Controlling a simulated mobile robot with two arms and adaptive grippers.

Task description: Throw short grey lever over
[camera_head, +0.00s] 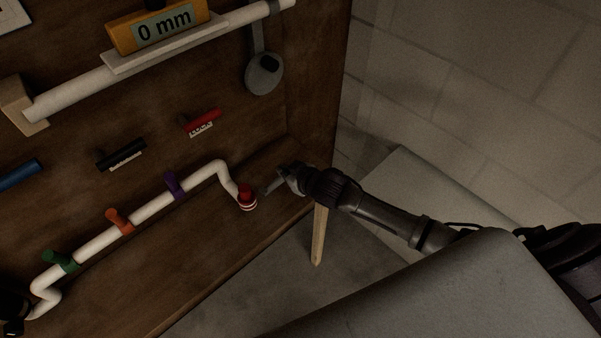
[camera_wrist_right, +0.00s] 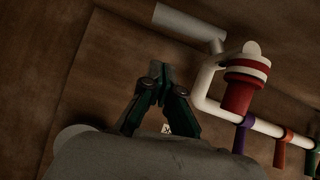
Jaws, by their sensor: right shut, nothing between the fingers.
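A short grey lever-like piece (camera_head: 264,74) with a round end and a dark knob hangs from the upper white pipe at its right end. It is the only grey lever I can make out. My right gripper (camera_head: 276,183) is well below it, just right of a red-capped pipe end, and apart from the grey piece. My left gripper is not in view.
The lower white pipe (camera_head: 150,209) carries purple, orange and green handles and ends at the red cap (camera_head: 246,192), also in the right wrist view (camera_wrist_right: 239,96). Black (camera_head: 121,155) and red (camera_head: 201,121) handles sit on the brown board. A yellow "0 mm" display (camera_head: 158,27) is above.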

